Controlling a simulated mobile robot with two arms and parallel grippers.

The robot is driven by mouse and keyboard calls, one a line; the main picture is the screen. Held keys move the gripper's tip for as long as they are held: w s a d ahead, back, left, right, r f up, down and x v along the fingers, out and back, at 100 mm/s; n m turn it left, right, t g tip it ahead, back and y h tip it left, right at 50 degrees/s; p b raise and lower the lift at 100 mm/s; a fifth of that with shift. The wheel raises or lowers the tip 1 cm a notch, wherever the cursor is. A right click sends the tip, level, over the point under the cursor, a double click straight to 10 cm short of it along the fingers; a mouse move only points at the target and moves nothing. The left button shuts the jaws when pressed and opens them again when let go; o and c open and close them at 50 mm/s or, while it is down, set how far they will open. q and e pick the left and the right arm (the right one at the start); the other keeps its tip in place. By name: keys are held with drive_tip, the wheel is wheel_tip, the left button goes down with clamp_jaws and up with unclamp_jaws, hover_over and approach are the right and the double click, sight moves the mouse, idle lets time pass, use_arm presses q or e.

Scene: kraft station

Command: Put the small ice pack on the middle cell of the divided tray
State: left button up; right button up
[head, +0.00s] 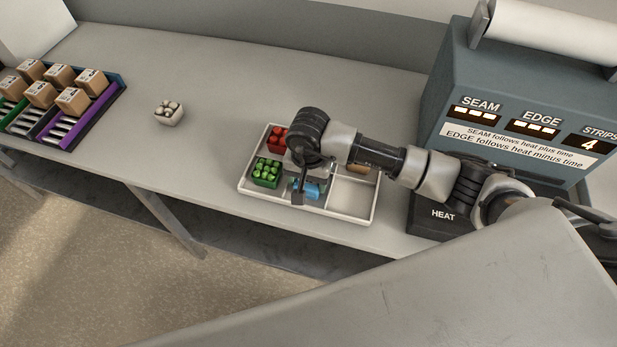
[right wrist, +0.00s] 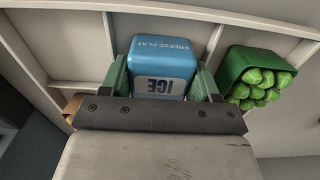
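The small ice pack (right wrist: 163,68) is a blue block with "FREEZE FLAT" and "ICE" on it. In the head view the ice pack (head: 308,189) shows low beside my right gripper (head: 299,190), at the middle of the divided tray's near side. The white divided tray (head: 345,216) has thin walls between its cells. In the right wrist view my right gripper (right wrist: 163,88) has its green fingers against both sides of the pack. The pack appears within the middle cell; whether it touches the floor is unclear. My left gripper is not in view.
A green container (head: 266,173) and a red one (head: 277,139) fill the left cells. The front right cell (head: 350,196) is empty; something brown (head: 358,168) lies behind it.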

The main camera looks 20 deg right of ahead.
drive_tip(key=o, duration=0.5)
drive_tip(key=shift+c, duration=0.2)
drive_tip(key=shift+r+p, duration=0.2)
drive_tip(key=shift+p, duration=0.15)
drive_tip(key=shift+r+b, duration=0.3)
wheel_tip(320, 180, up, 11)
drive_tip(key=b, duration=0.3)
drive_tip(key=shift+r, duration=0.2)
